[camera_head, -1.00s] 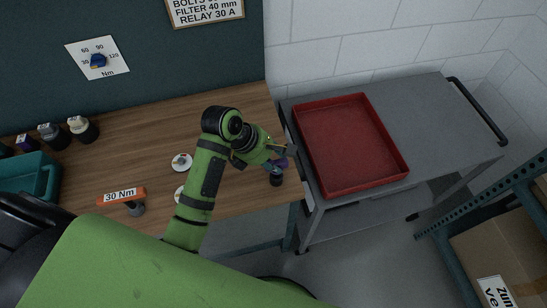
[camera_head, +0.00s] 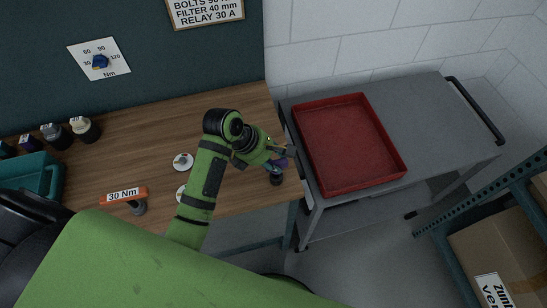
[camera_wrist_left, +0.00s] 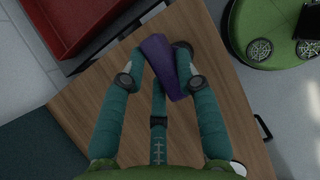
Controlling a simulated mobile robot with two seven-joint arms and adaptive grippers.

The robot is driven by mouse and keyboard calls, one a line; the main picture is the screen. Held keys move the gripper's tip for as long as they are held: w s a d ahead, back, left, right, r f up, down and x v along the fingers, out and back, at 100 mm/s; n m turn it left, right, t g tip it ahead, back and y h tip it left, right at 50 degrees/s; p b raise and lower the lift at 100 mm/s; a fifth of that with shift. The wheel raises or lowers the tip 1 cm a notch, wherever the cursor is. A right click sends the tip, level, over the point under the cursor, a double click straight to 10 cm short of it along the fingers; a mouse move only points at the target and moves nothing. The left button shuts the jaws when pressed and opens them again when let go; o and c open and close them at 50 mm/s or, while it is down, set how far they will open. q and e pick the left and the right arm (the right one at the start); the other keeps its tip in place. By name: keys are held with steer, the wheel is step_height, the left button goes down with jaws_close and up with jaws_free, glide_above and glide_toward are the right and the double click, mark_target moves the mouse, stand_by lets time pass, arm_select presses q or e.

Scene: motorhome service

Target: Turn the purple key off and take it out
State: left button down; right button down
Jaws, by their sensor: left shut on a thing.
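The purple key (camera_head: 281,161) is at the right end of the wooden bench, just above a small dark round piece (camera_head: 276,178). My left gripper (camera_head: 279,153) is shut on it. In the left wrist view the purple key (camera_wrist_left: 163,66) lies between the teal fingers of my left gripper (camera_wrist_left: 165,56), tilted across them. The gripper and arm partly hide the key in the head view. I cannot tell whether the key sits in the dark piece or is apart from it. My right gripper is not in view.
A red tray (camera_head: 394,176) rests on a grey cart (camera_head: 435,120) right beside the bench. White round pieces (camera_head: 183,162), an orange "30 Nm" tool (camera_head: 124,196) and a teal bin (camera_head: 58,181) are on the bench (camera_head: 150,128). A shelf with a cardboard box (camera_head: 500,255) stands lower right.

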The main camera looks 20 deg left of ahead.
arm_select(q)
steer(key=shift+f, duration=0.15)
steer(key=shift+f, duration=1.75)
steer(key=c, duration=0.8)
jaws_free()
steer(key=v, duration=1.2)
